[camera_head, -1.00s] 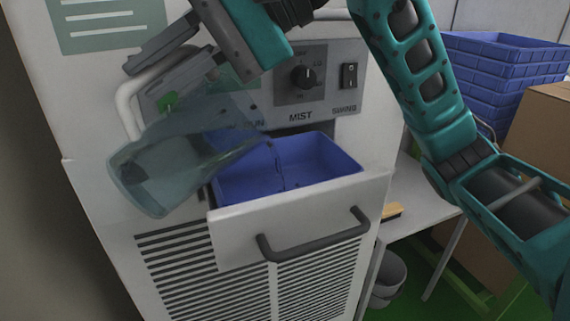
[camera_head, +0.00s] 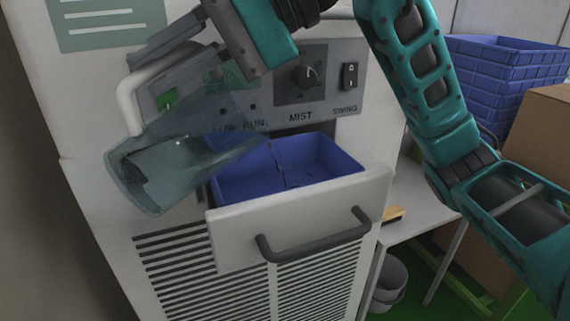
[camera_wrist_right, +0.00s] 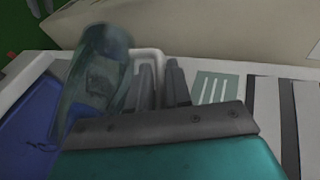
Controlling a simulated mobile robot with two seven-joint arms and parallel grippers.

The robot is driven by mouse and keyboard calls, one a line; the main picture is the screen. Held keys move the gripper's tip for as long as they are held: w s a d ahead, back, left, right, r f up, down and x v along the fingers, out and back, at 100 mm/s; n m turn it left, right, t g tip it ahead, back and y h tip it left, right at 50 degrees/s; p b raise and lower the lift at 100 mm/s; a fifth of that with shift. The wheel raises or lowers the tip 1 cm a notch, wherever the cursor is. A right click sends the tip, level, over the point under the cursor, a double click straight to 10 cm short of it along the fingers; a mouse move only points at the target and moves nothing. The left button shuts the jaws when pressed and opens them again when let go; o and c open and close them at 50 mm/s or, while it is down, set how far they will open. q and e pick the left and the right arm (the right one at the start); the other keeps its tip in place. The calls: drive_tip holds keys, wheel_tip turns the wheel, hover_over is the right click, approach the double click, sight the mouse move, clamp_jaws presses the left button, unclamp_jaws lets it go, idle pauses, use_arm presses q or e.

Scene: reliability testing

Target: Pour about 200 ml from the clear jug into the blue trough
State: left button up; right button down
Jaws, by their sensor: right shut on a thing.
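The clear jug (camera_head: 180,165) is tilted, its mouth to the right over the left part of the blue trough (camera_head: 325,160). A thin dark line runs from near its mouth down into the trough; I cannot tell for sure that it is a stream. The trough sits in the pulled-out drawer (camera_head: 300,215) of a white machine. My right gripper (camera_head: 152,68) is shut on the jug's pale handle (camera_head: 128,105). The jug also shows in the right wrist view (camera_wrist_right: 95,80), beside the fingers (camera_wrist_right: 160,85). My left gripper is not in view.
A control panel with a knob (camera_head: 308,76) and a switch (camera_head: 349,76) is just behind the trough. Stacked blue crates (camera_head: 505,75) and a cardboard box (camera_head: 540,130) stand at the right. A grey bucket (camera_head: 388,280) is below the side table (camera_head: 420,200).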

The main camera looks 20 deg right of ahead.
sight(142, 137)
use_arm(q)
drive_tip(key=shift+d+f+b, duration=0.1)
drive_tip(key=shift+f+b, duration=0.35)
drive_tip(key=shift+b, duration=0.05)
use_arm(e)
drive_tip(key=shift+w+d+y, duration=0.1)
drive_tip(key=shift+d+y, duration=0.2)
